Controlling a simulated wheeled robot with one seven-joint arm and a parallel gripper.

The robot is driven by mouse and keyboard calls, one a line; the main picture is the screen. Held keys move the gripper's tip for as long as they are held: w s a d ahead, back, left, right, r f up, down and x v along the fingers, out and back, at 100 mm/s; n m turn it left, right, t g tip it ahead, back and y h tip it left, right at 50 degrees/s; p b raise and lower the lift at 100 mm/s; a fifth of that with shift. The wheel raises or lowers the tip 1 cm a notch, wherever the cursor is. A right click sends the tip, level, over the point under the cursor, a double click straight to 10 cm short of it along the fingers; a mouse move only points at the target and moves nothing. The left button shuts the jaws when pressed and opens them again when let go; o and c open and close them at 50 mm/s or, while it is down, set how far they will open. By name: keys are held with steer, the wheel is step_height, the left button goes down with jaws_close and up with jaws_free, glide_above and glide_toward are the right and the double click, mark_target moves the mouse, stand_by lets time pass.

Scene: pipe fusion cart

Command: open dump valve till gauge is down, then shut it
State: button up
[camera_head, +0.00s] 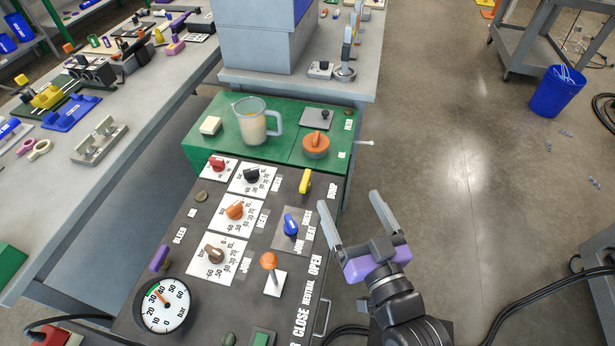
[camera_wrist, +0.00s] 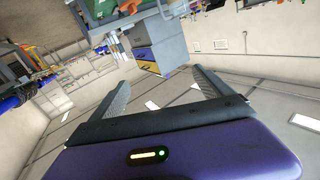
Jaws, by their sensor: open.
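The dump valve looks to be the yellow handle (camera_head: 305,181) at the panel's upper right, beside the DUMP label (camera_head: 331,190). The round gauge (camera_head: 163,305), marked in bar, sits at the panel's lower left. Its orange needle points between 30 and 40. My gripper (camera_head: 350,200) is open and empty, to the right of the panel and the yellow handle, touching nothing that I can see. In the wrist view the open fingers (camera_wrist: 158,80) have nothing between them; I cannot make out the yellow handle there.
The dark panel also carries a blue knob (camera_head: 291,225), an orange-topped lever (camera_head: 269,262), a purple handle (camera_head: 159,257) by the BLEED label, and several dials. A jug (camera_head: 252,122) stands on the green top behind. Open floor lies right, with a blue bin (camera_head: 556,93).

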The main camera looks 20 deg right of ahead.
steer(key=w+d+n+g+y+b, duration=0.25)
steer(key=w+n+g+y, duration=0.4)
steer(key=w, duration=2.25)
steer(key=n+g+h, duration=0.1)
steer(key=n+g, duration=0.6)
steer(key=g, duration=0.2)
glide_toward(305, 179)
steer(key=p+x, duration=0.1)
steer(key=x, duration=0.7)
steer(key=shift+f, duration=0.25)
steer(key=shift+c, duration=0.2)
steer(key=c, duration=1.3)
steer(key=shift+m, duration=0.25)
